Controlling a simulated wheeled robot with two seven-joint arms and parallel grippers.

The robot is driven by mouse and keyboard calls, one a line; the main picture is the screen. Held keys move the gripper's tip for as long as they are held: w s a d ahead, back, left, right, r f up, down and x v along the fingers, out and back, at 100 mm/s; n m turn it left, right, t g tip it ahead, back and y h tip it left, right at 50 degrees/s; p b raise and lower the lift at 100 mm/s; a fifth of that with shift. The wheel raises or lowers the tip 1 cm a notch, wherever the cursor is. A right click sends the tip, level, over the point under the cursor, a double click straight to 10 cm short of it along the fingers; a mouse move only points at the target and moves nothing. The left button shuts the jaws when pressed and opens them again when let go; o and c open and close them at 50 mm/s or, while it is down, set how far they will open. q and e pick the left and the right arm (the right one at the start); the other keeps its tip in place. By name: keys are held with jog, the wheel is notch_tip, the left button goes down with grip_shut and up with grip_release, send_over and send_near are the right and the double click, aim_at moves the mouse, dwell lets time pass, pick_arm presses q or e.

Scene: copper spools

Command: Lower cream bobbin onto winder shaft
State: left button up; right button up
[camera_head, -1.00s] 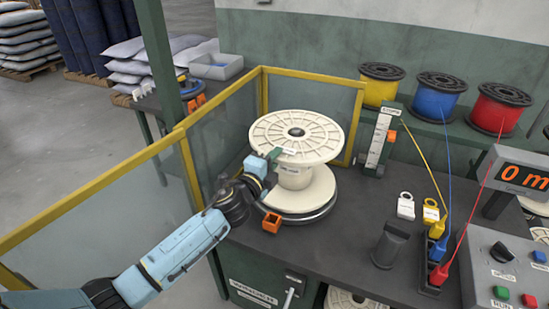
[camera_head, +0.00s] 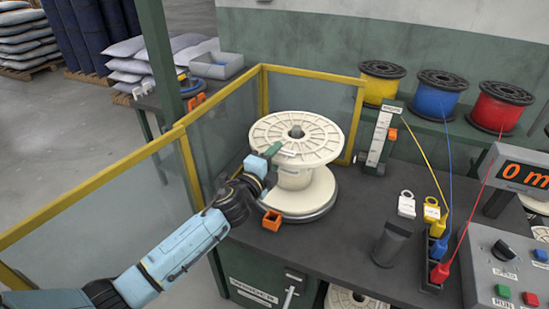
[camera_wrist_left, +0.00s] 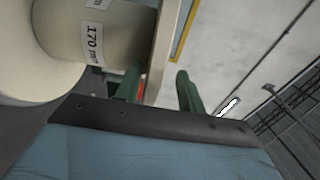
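The cream bobbin (camera_head: 294,180) stands upright on the winder at the bench's left corner. The shaft tip (camera_head: 296,131) pokes up through the hub of its top flange. Its lower flange lies over the dark turntable rim (camera_head: 303,218); any small gap there is hidden. My left gripper (camera_head: 269,153) is at the left edge of the top flange. In the left wrist view its green fingers (camera_wrist_left: 160,92) stand apart on either side of the flange rim, with clear space beside one finger. The bobbin's core shows a "170 mm" label (camera_wrist_left: 93,43). My right gripper is out of view.
Yellow-framed guard panels (camera_head: 222,112) close in the winder's left and back. An orange block (camera_head: 271,221) sits beside the turntable. A dark post (camera_head: 389,245), a white scale stand (camera_head: 380,138) and a control panel (camera_head: 510,270) are to the right.

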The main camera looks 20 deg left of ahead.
pick_arm(q)
jog(key=shift+f, duration=0.35)
jog(key=s+a, duration=0.2)
jog(key=s, duration=1.1)
jog(key=shift+s+r, duration=0.15)
jog(key=shift+r, duration=0.05)
jog(key=s+a+f+n+g+y, duration=0.1)
jog(key=s+f+n+g, duration=0.2)
jog(key=f, duration=0.8)
jog(key=s+a+f+n+g+y, duration=0.1)
jog(key=s+a+f+n+g, duration=0.2)
jog(key=f, duration=0.7)
jog(key=s+f+n+g+y, duration=0.1)
jog(key=s+f+n+g, duration=0.2)
jog(key=f, duration=0.8)
jog(key=s+d+f+n+g, duration=0.1)
jog(key=s+f+n+g, duration=0.1)
jog(key=s+f, duration=0.4)
jog(key=s+d+f+n+g, duration=0.1)
jog(key=s+f+n+g, duration=0.2)
jog(key=s, duration=1.3)
jog(key=s+d+f+n+g, duration=0.1)
jog(key=s+f+n+g, duration=0.2)
jog(key=s+f, duration=0.7)
jog(key=shift+s+d, duration=0.4)
jog(key=shift+s, duration=0.65)
